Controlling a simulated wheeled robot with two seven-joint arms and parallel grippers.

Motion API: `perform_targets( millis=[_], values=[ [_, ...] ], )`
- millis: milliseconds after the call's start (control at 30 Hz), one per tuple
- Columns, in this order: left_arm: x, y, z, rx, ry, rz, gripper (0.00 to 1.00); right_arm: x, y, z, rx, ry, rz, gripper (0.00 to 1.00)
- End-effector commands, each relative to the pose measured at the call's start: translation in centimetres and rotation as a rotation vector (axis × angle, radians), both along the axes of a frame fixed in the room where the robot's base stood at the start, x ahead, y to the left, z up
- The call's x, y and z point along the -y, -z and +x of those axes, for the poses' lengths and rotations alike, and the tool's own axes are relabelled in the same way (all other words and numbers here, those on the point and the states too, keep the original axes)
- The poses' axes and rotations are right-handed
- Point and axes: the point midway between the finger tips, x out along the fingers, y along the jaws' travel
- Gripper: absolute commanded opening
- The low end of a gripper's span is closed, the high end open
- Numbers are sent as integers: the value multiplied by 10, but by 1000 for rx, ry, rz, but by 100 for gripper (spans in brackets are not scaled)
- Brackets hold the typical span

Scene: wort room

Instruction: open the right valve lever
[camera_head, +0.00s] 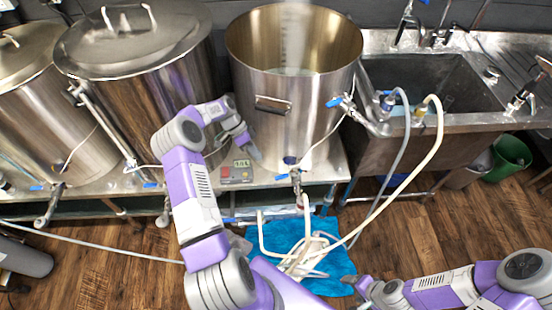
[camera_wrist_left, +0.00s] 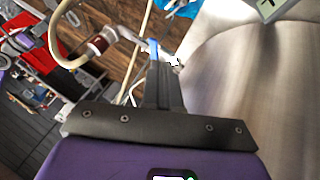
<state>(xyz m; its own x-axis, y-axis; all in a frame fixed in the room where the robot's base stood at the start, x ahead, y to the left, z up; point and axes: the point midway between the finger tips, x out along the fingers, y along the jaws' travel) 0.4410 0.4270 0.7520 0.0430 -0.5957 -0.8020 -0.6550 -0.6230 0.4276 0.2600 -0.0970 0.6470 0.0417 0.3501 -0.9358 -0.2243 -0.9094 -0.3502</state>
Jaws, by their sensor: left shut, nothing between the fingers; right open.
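The open steel kettle (camera_head: 280,118) on the right has a lower valve with a blue lever (camera_head: 282,177) and an upper right valve with another blue lever (camera_head: 335,102). I cannot tell for sure which one is the right valve lever. My left gripper (camera_head: 256,155) is shut and empty, in front of the kettle, up and left of the lower lever. In the left wrist view its fingers (camera_wrist_left: 160,72) point at a blue lever (camera_wrist_left: 153,46), partly hidden behind the tips; contact is unclear. My right gripper (camera_head: 353,283) is open and empty, low over the floor.
A small control box (camera_head: 237,173) sits on the stand by my left forearm. Hoses (camera_head: 300,255) lie on a blue cloth (camera_head: 325,283) on the floor. A steel sink (camera_head: 430,85) is at right, and lidded kettles (camera_head: 135,60) are at left.

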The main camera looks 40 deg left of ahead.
Motion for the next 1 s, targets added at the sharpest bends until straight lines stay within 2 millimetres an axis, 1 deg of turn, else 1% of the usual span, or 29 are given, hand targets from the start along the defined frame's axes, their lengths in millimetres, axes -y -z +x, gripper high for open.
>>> perform_targets(
  millis=[67, 167, 500, 600, 800, 1000],
  values=[
    [-5, -1, -3, 7, 10, -4, 0, 0, 0, 0, 1, 0, 0, 72],
    [0, 6, -3, 9, 16, -7, 0, 0, 3, 0, 1, 0, 0, 72],
    [38, 55, 0, 9, 16, -9, 0, 0, 13, 0, 0, 0, 0, 72],
    [46, 65, 1, 8, 15, -7, 0, 0, 15, 0, 0, 0, 0, 72],
    [53, 75, 1, 9, 14, -5, 0, 0, 17, 0, 0, 0, 0, 72],
    [54, 75, 1, 9, 14, -5, 0, 0, 16, 0, 0, 0, 0, 72]
  ],
)
